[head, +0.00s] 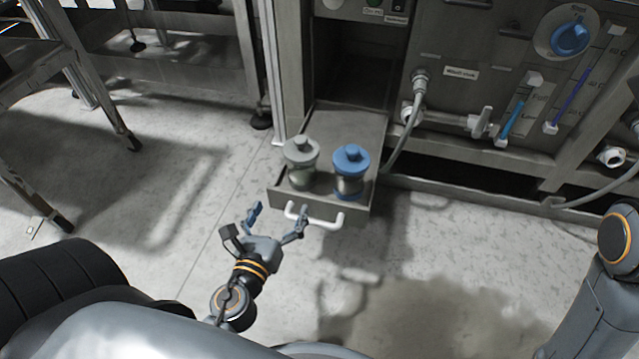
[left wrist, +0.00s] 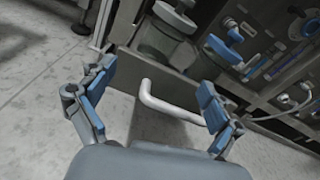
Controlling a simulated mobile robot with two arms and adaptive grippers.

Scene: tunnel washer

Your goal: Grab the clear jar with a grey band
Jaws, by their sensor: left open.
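The clear jar with a grey band and grey lid (head: 300,163) stands upright in the open drawer, on its left side. It also shows in the left wrist view (left wrist: 166,36), beyond my fingers. A second jar with a blue band and blue lid (head: 350,172) stands just to its right, and its blue top shows in the left wrist view (left wrist: 223,50). My left gripper (head: 278,217) is open and empty, in front of the drawer and short of the jar. Its fingers (left wrist: 155,98) are spread wide. My right gripper is not in view.
The drawer (head: 357,203) is pulled out, with a white bar handle (head: 315,217) on its front close to my left gripper. The washer panel (head: 480,75) with hoses and valves rises at the right.

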